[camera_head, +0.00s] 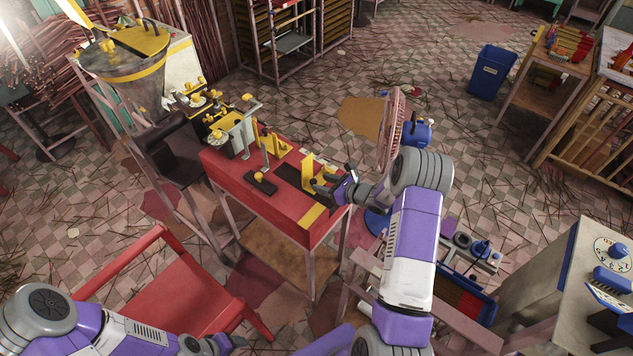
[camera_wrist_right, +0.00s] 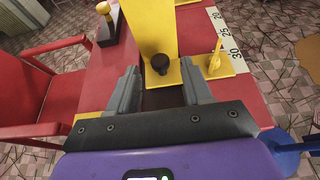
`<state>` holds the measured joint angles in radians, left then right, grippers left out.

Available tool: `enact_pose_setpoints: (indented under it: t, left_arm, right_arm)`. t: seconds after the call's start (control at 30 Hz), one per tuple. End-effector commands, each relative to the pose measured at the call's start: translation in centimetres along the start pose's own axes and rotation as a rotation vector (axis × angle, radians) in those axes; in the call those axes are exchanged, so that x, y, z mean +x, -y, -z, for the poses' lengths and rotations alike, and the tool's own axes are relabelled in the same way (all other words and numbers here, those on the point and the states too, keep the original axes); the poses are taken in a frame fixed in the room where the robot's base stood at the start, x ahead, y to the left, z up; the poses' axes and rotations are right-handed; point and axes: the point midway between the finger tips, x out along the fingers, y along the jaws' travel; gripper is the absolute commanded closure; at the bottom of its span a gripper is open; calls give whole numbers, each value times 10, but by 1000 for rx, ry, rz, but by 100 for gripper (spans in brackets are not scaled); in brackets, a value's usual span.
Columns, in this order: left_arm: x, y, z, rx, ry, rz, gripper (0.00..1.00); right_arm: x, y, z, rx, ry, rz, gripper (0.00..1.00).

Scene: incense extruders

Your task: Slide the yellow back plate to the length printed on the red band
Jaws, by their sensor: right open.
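The yellow back plate (camera_head: 308,168) stands upright near the right end of the red bench (camera_head: 285,208). In the right wrist view the yellow back plate (camera_wrist_right: 150,25) has a dark round knob (camera_wrist_right: 160,63) at its foot. A yellow pointer (camera_wrist_right: 216,58) beside it is near the 30 mark of a white scale (camera_wrist_right: 226,35). My right gripper (camera_head: 326,186) is open, its fingers (camera_wrist_right: 160,84) on either side of the knob's line, with the knob just ahead; contact is unclear. My left gripper (camera_head: 215,346) is low at the bottom edge, its jaws unclear. I cannot make out a red band with a printed length.
A black block with a yellow-topped post (camera_head: 262,182) and the extruder (camera_head: 235,135) stand left of the plate on the bench. A fan (camera_head: 392,130) stands close behind my right arm. A red chair (camera_head: 175,290) is in front of the bench.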

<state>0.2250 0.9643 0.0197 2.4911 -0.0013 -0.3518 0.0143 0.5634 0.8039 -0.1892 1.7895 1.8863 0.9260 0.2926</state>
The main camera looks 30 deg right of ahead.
Motion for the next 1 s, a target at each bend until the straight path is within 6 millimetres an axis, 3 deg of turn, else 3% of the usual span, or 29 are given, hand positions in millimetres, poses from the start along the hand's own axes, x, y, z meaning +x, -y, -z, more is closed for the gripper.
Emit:
enact_pose_setpoints:
  t: [0.2, 0.57, 0.9, 1.0]
  left_arm:
    - [0, 0, 0, 0, -1, 0, 40]
    - [1, 0, 0, 0, -1, 0, 40]
    - [1, 0, 0, 0, 0, 0, 40]
    - [1, 0, 0, 0, 0, 0, 40]
  right_arm:
    - [29, -1, 0, -2, -1, -3, 50]
    - [35, -1, 0, 0, -2, -2, 50]
    - [35, -1, 0, -1, -2, -2, 100]
    - [35, -1, 0, -1, -2, -2, 100]
